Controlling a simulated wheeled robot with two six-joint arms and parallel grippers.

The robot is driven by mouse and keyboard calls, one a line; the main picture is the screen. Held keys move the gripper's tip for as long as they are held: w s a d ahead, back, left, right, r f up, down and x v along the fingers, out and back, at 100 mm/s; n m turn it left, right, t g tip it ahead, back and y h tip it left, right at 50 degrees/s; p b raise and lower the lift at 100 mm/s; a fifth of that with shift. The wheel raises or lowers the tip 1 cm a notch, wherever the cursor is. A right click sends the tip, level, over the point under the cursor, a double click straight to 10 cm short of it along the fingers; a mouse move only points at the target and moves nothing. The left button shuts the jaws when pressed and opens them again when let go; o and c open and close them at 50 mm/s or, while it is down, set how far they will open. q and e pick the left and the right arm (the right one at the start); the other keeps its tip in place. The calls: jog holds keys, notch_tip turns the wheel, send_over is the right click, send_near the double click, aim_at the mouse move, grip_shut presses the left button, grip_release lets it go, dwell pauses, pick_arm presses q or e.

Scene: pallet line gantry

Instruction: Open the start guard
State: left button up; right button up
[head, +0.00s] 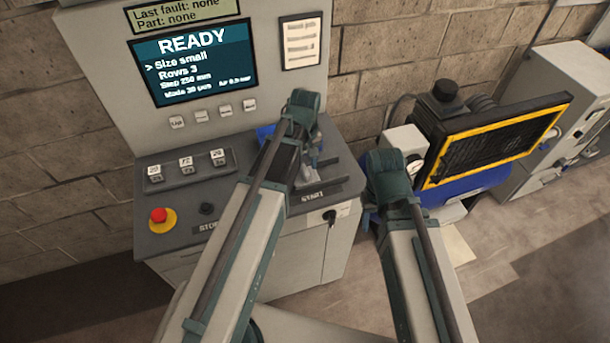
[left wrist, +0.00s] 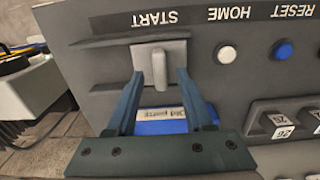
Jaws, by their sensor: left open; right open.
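The start guard (left wrist: 158,66) is a pale grey cover with a raised tab, set by the START label (left wrist: 157,18) on the console, which appears upside down in the left wrist view. No start button shows there. My left gripper (left wrist: 160,76) is open, its two fingers on either side of the tab with gaps showing; I cannot tell whether either touches it. In the head view my left gripper (head: 308,172) is over the right part of the console, above the START label (head: 312,195), and the guard is mostly hidden. My right arm stands right of the console; its gripper is hidden.
The console (head: 190,222) has a red stop button (head: 159,215), a black knob (head: 206,208) and numbered selectors (head: 186,163). HOME (left wrist: 228,54) and RESET (left wrist: 283,50) buttons sit beside the guard. A yellow-framed panel (head: 500,138) stands right.

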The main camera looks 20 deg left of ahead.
pick_arm(q)
notch_tip(320, 180, down, 2)
jog(key=shift+b, duration=0.55)
jog(key=shift+c, duration=0.3)
grip_shut()
dwell(0.6)
